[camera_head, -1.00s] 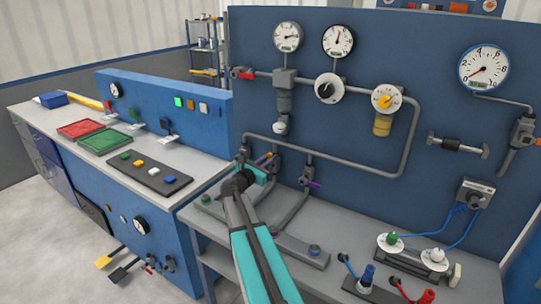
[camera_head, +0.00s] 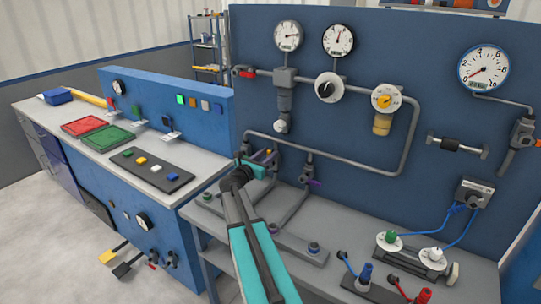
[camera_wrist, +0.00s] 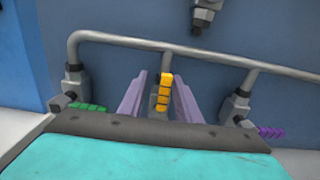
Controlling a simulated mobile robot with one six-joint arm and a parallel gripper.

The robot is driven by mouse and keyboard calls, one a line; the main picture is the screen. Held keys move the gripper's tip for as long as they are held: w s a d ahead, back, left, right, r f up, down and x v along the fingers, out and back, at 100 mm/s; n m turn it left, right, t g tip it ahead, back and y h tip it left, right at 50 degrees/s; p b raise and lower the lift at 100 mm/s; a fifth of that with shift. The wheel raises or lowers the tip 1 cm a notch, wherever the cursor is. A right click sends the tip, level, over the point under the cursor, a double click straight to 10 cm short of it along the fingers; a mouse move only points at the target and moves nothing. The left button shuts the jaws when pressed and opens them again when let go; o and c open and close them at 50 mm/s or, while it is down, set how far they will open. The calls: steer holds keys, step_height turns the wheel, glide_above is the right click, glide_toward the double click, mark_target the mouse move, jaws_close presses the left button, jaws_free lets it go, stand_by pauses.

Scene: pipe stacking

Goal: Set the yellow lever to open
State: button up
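The yellow lever (camera_wrist: 163,92) stands upright in the wrist view, on a valve of the grey pipe at the blue panel. My gripper (camera_wrist: 160,98) is open, with one finger on each side of the lever. The lever shows between the fingers with gaps on both sides; I cannot tell its exact depth relative to the fingertips. In the head view, my gripper (camera_head: 262,164) is at the valves at the panel's left end, and the yellow lever (camera_head: 269,153) is small and partly hidden there.
A green lever (camera_wrist: 87,107) is on the valve to the left, and a purple lever (camera_wrist: 270,131) on the valve to the right. The grey pipe (camera_wrist: 240,60) runs just above. Gauges (camera_head: 288,36) and a yellow-knobbed dial (camera_head: 384,101) are higher on the panel.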

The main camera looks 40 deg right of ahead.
steer(key=shift+s+f, duration=0.15)
steer(key=shift+a, duration=0.15)
steer(key=b+v, duration=0.3)
steer(key=v, duration=1)
steer(key=shift+a, duration=0.3)
